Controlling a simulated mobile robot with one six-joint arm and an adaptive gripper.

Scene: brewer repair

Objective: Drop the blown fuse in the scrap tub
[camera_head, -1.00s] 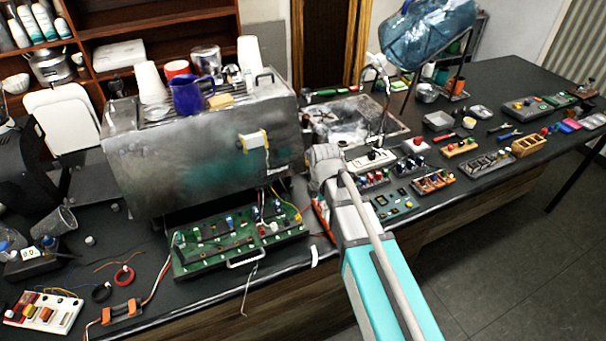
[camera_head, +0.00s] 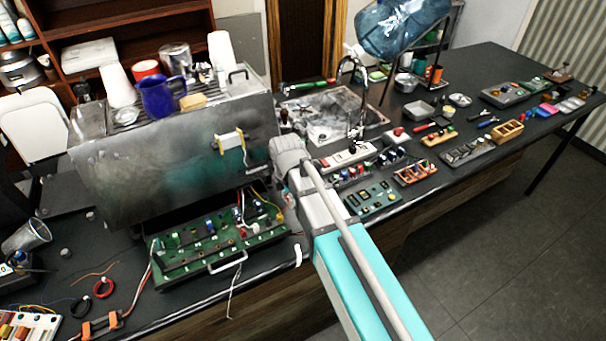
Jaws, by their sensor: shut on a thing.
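My arm reaches up from the bottom right, and its grey wrist joint (camera_head: 289,155) is beside the right end of the brewer (camera_head: 160,160). My gripper's jaws are hidden behind the arm, so I cannot see what they hold. I cannot make out the blown fuse. A green circuit board (camera_head: 185,257) with several coloured parts lies in front of the brewer.
The dark bench (camera_head: 520,82) runs to the back right. A sink with a tap (camera_head: 345,92), a tilted blue water bottle (camera_head: 402,25) and several part trays (camera_head: 415,174) crowd its middle. A blue mug (camera_head: 160,97) stands on the brewer. Floor at the right is clear.

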